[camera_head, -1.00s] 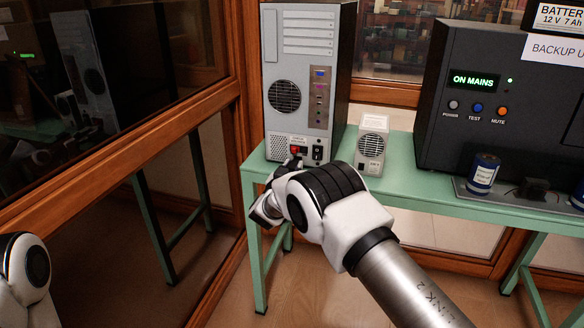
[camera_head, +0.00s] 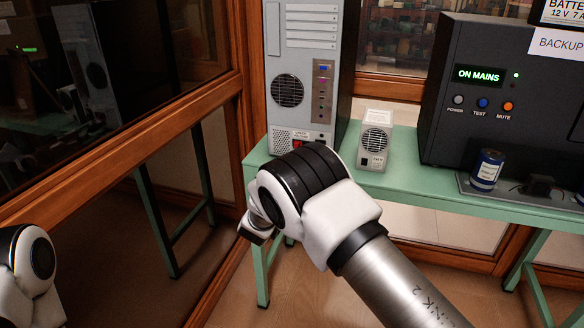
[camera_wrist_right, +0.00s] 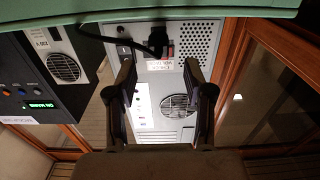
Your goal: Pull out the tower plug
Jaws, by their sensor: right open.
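The grey tower (camera_head: 300,60) stands upright on the green table in the head view. Its lower back has a red part (camera_head: 299,136), and my right arm hides much of the socket area. In the right wrist view, upside down, the tower (camera_wrist_right: 165,115) lies straight ahead. A black cable runs to a dark plug (camera_wrist_right: 158,38) at the tower's sockets, beside a red part (camera_wrist_right: 171,50). My left gripper is out of view.
A large black backup unit (camera_head: 480,110) and a blue can (camera_head: 487,170) are further right on the green table (camera_head: 430,188). A wood-framed glass wall (camera_head: 100,180) is close on the left.

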